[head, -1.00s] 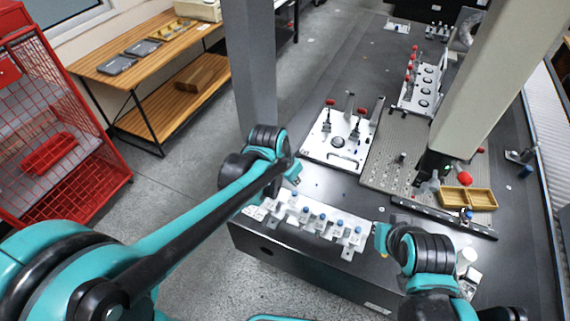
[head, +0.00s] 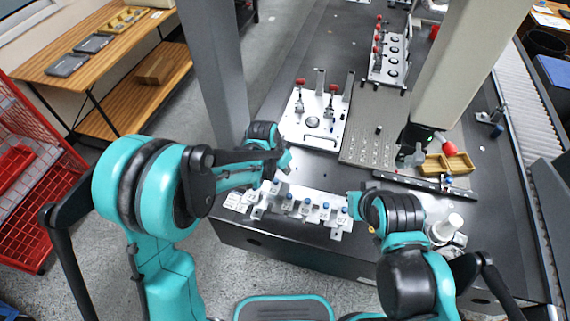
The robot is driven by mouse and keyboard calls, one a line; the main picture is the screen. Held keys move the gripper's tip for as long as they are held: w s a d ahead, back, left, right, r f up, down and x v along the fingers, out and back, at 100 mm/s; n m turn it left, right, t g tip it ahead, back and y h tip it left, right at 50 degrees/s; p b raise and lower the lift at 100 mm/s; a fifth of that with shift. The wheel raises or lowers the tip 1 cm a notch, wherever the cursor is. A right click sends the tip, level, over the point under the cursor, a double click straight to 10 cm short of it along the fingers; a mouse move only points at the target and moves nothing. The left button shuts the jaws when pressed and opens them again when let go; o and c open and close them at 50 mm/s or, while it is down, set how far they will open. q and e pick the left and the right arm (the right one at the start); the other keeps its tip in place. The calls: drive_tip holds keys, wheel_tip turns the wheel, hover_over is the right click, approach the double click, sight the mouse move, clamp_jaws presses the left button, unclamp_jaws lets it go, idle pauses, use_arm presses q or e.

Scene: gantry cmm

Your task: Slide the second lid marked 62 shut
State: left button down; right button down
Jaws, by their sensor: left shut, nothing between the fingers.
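A row of white blocks with blue knobs (head: 303,203), where the lids seem to be, sits along the front edge of the dark table (head: 262,232). Markings on it are too small to read, so I cannot tell which lid is 62. My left gripper (head: 284,161) is shut and empty, above and behind the left end of the row. My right gripper (head: 353,204) is at the right end of the row, partly hidden by its own wrist; its fingers are too unclear to tell open from shut.
A white plate with red-handled clamps (head: 313,128) stands behind the row, with a perforated plate (head: 372,143) beside it. A wooden tray (head: 434,166) and a dark bar (head: 412,184) lie to the right. Grey gantry columns (head: 452,70) rise from the table.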

sight(278, 190)
use_arm(q)
drive_tip(key=shift+s+a+r, duration=0.15)
drive_tip(key=shift+s+a, duration=0.8)
drive_tip(key=shift+s, duration=0.1)
drive_tip(key=shift+s, duration=0.1)
drive_tip(key=s, duration=0.1)
drive_tip(key=s+a, duration=0.1)
drive_tip(key=s, duration=0.2)
drive_tip(key=shift+s+a, duration=0.25)
drive_tip(key=shift+a, duration=0.05)
drive_tip(key=shift+d, duration=0.1)
